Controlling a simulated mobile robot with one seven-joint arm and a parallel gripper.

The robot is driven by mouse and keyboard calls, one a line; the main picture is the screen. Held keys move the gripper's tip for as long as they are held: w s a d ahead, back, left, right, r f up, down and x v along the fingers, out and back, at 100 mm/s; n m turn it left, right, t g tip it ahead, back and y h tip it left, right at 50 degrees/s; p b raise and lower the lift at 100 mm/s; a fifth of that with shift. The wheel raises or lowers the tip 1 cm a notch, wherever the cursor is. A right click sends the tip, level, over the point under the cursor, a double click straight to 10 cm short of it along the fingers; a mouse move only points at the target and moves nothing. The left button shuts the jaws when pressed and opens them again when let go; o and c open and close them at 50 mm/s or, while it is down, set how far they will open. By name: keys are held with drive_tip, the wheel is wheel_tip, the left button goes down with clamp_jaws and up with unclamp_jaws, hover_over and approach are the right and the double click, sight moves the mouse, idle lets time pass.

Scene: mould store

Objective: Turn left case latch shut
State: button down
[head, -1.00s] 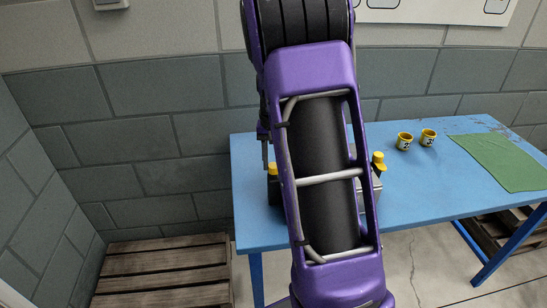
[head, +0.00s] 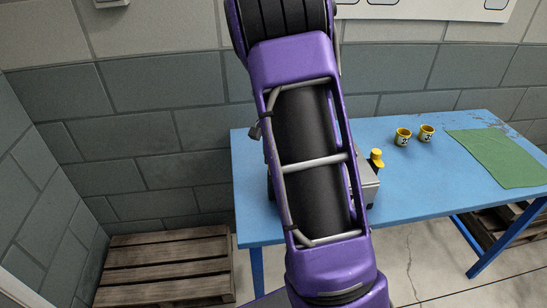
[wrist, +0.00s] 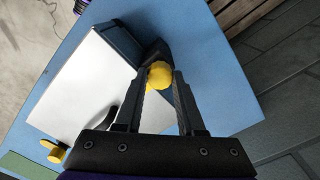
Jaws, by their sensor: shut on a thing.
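The case (wrist: 90,80) is a pale silver box with a dark end, on the blue table (wrist: 225,60). In the wrist view, my gripper (wrist: 160,78) is shut on the yellow knob of one latch (wrist: 159,74), at the case's dark corner. A second yellow latch (wrist: 56,151) shows at the lower left there. In the head view, my arm covers most of the case (head: 368,190), my gripper and the left latch. The right latch's yellow knob (head: 376,158) shows just right of my arm.
A wooden pallet (head: 165,268) is on the floor at left. A grey block wall (head: 150,90) stands behind the table.

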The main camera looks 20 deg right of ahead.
idle(0.3)
drive_tip(key=c, duration=0.5)
unclamp_jaws()
wheel_tip(320, 180, up, 18)
drive_tip(key=shift+f, duration=0.25)
